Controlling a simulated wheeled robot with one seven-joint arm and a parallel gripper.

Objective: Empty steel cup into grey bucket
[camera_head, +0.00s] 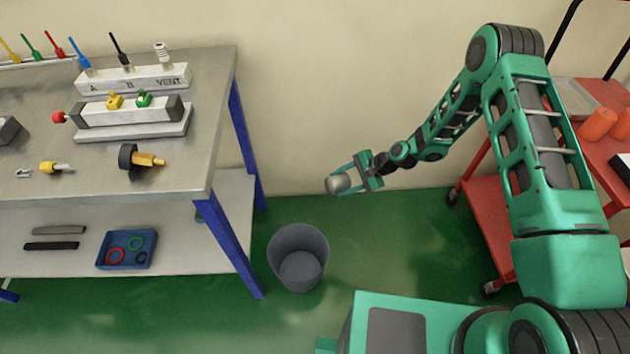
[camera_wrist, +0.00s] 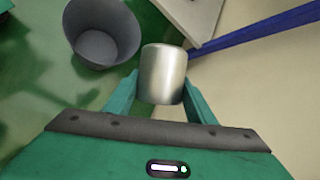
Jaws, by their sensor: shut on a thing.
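The steel cup (camera_head: 340,184) is held by my gripper (camera_head: 352,176) in the air, up and to the right of the grey bucket in the head view. In the wrist view the cup (camera_wrist: 163,74) sits between the two fingers of my gripper (camera_wrist: 162,88), which are shut on its sides. The inside of the cup is not visible. The grey bucket (camera_head: 298,243) stands open on the green floor beside the workbench, and its visible inside looks empty. The bucket (camera_wrist: 101,33) also shows at the upper left of the wrist view, apart from the cup.
The steel workbench (camera_head: 205,120) with blue legs stands left of the bucket, bearing a valve block (camera_head: 135,110) and fittings. A blue tray (camera_head: 127,250) lies on its lower shelf. A red cart (camera_head: 490,215) stands at right. Green floor between bucket and cart is clear.

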